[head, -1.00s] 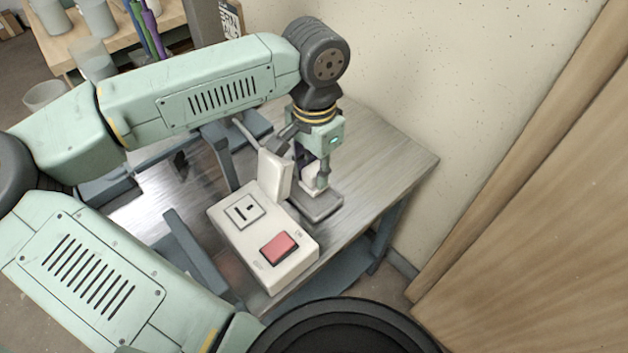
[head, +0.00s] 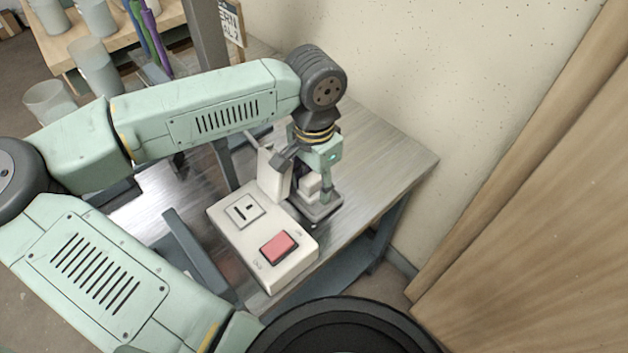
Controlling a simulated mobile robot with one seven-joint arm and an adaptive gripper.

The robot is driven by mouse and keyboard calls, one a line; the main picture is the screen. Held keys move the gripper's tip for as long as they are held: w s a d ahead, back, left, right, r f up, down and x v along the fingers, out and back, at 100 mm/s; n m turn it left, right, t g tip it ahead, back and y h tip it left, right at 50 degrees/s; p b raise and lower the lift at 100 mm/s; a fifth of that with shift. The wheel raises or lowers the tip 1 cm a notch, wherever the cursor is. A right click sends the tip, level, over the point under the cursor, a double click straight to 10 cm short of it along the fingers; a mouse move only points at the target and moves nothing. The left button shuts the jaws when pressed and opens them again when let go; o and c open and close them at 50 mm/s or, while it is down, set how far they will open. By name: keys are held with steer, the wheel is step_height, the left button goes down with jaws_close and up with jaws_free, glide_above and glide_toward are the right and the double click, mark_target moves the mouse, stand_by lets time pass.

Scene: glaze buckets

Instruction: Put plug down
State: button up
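The small white plug (head: 309,184) is between the fingers of my gripper (head: 312,190), which points straight down. The fingers appear shut on it, though the near finger and the upright white panel partly hide the grip. The plug is just over or touching a dark grey flat pad (head: 318,215) on the metal table; I cannot tell whether it bears on the pad. A white box (head: 228,235) with a socket plate (head: 244,211) and a red switch (head: 279,247) stands left of the pad.
An upright white panel (head: 268,175) rises at the box's back edge, close beside my gripper. The metal table (head: 385,160) is bare to the right, up to the wall. Buckets (head: 95,65) stand at the upper left. A black round rim (head: 345,330) shows at the bottom.

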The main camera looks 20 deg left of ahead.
mark_target(314, 181)
steer(key=shift+r, duration=0.1)
step_height(314, 181, up, 12)
stand_by(0.7)
steer(key=shift+r, duration=0.15)
